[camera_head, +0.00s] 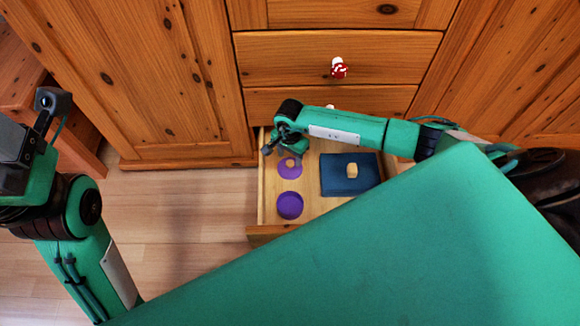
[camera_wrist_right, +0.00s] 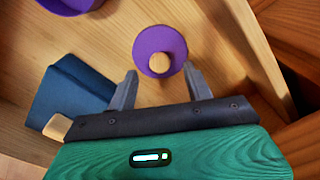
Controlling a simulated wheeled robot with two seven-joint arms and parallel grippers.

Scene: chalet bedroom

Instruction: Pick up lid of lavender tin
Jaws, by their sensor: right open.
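The lid is a flat purple disc (camera_head: 288,174) with a round wooden knob, lying in the open drawer. It also shows in the right wrist view (camera_wrist_right: 158,37). The purple tin (camera_head: 290,206) stands apart from it, nearer the drawer's front; the wrist view cuts it off at the top left (camera_wrist_right: 70,4). My right gripper (camera_head: 280,150) is over the drawer's left part by the lid. In the wrist view its open fingers (camera_wrist_right: 160,76) point at the lid, one on each side of the knob, holding nothing. Of my left arm, only links show; its fingers are not visible.
A dark blue flat object (camera_head: 334,184) with a wooden knob lies to the right in the drawer. The drawer's walls (camera_head: 261,195) rise close to the lid's left. A red and white knob (camera_head: 339,71) sits on the drawer above, near my right arm.

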